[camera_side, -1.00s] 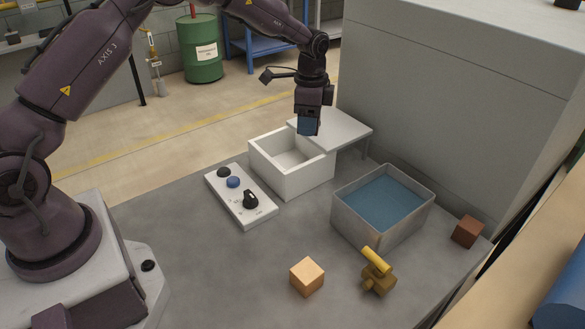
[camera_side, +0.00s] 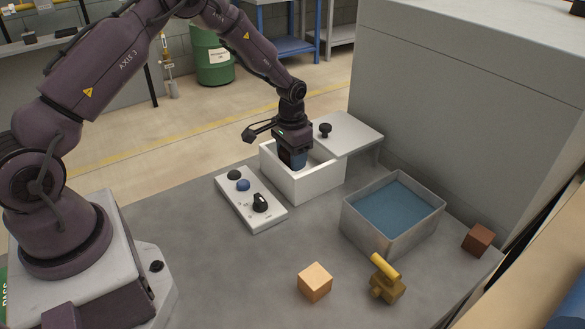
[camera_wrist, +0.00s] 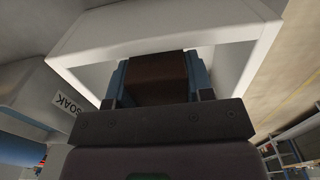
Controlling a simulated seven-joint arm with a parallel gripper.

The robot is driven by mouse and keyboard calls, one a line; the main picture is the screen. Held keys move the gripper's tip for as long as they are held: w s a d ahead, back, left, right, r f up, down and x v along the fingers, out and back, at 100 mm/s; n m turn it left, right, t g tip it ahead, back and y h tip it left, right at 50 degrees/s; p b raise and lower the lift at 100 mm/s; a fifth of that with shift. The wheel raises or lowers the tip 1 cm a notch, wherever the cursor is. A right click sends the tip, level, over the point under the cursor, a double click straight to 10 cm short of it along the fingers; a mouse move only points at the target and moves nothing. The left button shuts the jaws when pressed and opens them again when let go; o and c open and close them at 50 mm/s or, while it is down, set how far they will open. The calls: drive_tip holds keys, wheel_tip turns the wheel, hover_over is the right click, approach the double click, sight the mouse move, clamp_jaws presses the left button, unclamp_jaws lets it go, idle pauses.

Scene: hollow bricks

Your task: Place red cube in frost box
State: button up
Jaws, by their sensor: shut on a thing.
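My gripper (camera_side: 294,163) points down into the open white box (camera_side: 312,184), likely the frost box, with its fingertips below the rim. In the wrist view its blue fingers are shut on a dark reddish-brown cube (camera_wrist: 158,75). The white box wall (camera_wrist: 160,27) surrounds the cube in that view. The cube is hidden in the side view, and I cannot tell whether it touches the box floor. Another reddish-brown cube (camera_side: 478,240) sits on the table at the far right.
A white lid with a black knob (camera_side: 350,134) lies right behind the box. A control panel (camera_side: 250,200) stands left of it. A water-filled tank (camera_side: 392,234), a tan cube (camera_side: 315,283) and a brass valve (camera_side: 386,280) are to the right and front.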

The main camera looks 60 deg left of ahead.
drive_tip(key=shift+f, duration=1.8)
drive_tip(key=shift+f, duration=0.1)
drive_tip(key=shift+f, duration=0.1)
drive_tip(key=o, duration=1.1)
drive_tip(key=shift+f, duration=0.1)
